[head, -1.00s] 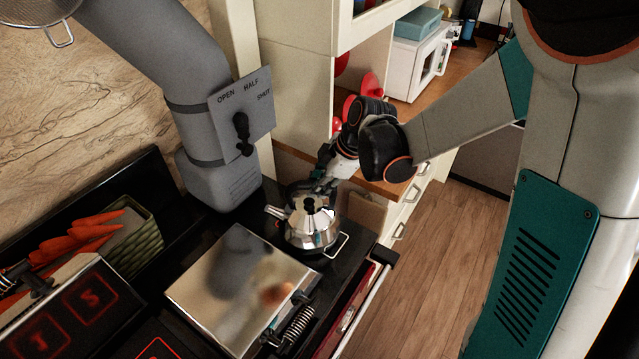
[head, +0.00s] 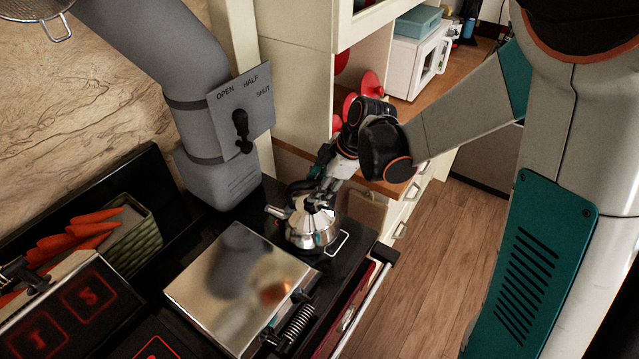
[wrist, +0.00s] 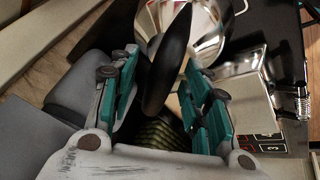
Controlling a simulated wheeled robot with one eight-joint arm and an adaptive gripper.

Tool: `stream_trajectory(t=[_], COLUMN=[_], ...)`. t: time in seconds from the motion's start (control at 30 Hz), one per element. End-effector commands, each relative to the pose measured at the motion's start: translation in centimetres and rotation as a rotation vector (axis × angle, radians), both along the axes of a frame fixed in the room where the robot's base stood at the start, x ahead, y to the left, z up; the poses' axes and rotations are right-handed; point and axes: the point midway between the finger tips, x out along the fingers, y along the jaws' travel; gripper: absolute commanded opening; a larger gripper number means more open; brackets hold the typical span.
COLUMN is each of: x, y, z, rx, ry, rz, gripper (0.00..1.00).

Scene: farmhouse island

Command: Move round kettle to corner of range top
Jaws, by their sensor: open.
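The round kettle (head: 312,228) is shiny metal with a dark handle and a spout pointing left. It stands upright on the dark range top (head: 353,236), near the corner by the cream cabinet. My gripper (head: 325,186) is at the top of the kettle in the head view and partly hides its lid and handle. In the wrist view, my open gripper (wrist: 160,100) has its teal fingers on either side of the kettle's black handle (wrist: 167,62). The kettle's shiny body (wrist: 215,28) lies beyond. I cannot tell whether either finger touches the handle.
A shiny metal cover (head: 240,285) lies left of the kettle. A grey duct (head: 205,105) with a lever plate (head: 241,108) rises behind it. A green basket with carrots (head: 130,240) stands further left. A wooden counter (head: 290,160) and cream cabinet are behind.

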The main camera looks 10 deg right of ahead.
Motion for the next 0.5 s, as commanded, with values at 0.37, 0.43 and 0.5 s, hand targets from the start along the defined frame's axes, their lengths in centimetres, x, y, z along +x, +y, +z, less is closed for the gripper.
stream_trajectory(t=[0.37,0.43,0.5], x=[-0.8,-1.1,-1.5], y=[-1.3,-1.8,-2.3], z=[3.3,4.5,5.7], rx=[0.001,0.002,0.001], ry=[-0.001,0.000,0.001], rz=[-0.001,-0.003,-0.002], gripper=[0.44,0.44,0.44])
